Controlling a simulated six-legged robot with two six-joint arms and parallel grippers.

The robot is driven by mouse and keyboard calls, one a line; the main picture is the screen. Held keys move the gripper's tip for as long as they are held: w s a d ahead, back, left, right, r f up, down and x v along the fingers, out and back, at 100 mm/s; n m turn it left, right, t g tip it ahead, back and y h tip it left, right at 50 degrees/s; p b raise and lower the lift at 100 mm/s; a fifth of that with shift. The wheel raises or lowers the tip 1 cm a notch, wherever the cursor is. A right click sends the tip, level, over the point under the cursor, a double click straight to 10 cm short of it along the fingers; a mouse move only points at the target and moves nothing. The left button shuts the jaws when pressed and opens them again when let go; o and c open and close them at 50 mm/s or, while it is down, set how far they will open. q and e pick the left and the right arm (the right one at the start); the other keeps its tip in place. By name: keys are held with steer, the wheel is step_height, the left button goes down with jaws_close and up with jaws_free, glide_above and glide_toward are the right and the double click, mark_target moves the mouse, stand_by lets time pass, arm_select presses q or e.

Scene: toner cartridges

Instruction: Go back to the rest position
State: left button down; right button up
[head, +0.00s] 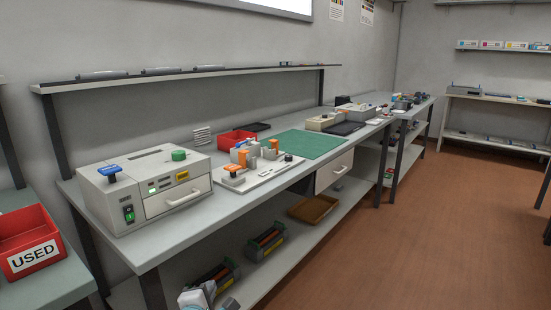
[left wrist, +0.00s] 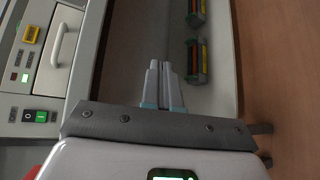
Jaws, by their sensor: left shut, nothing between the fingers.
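My left gripper (head: 222,281) shows at the bottom edge of the head view, low in front of the workbench, with only part of the wrist visible. In the left wrist view its two fingers (left wrist: 160,66) are closed together and hold nothing. They are apart from the grey machine (head: 145,185), which stands on the left end of the bench and also shows at the left of the wrist view (left wrist: 40,85). My right gripper is in neither view.
The workbench (head: 190,228) has a lower shelf (head: 285,255) with toner cartridges (head: 267,242) and a brown tray (head: 313,208). A red USED bin (head: 30,230) stands at the left. A green mat (head: 303,143) lies on the bench. Brown floor (head: 440,230) is open at the right.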

arm_select(q)
steer(key=s+d+f+m+g+h, duration=0.1)
steer(key=s+f+m+g, duration=0.5)
steer(key=f, duration=0.5)
steer(key=s+d+f+m+g+h, duration=0.15)
steer(key=s+f+m, duration=0.25)
steer(key=s+f, duration=0.55)
steer(key=s+d+f+m+g, duration=0.1)
steer(key=s+f+m+g, duration=0.3)
steer(key=s, duration=0.5)
steer(key=s+f+m+g, duration=0.3)
steer(key=s+f+m, duration=0.25)
steer(key=s, duration=0.35)
step_height(320, 180, up, 22)
steer(key=p, duration=2.3)
steer(key=shift+w+d+n+h, duration=0.15)
steer(key=shift+w+n+h, duration=0.2)
steer(key=shift+h, duration=0.1)
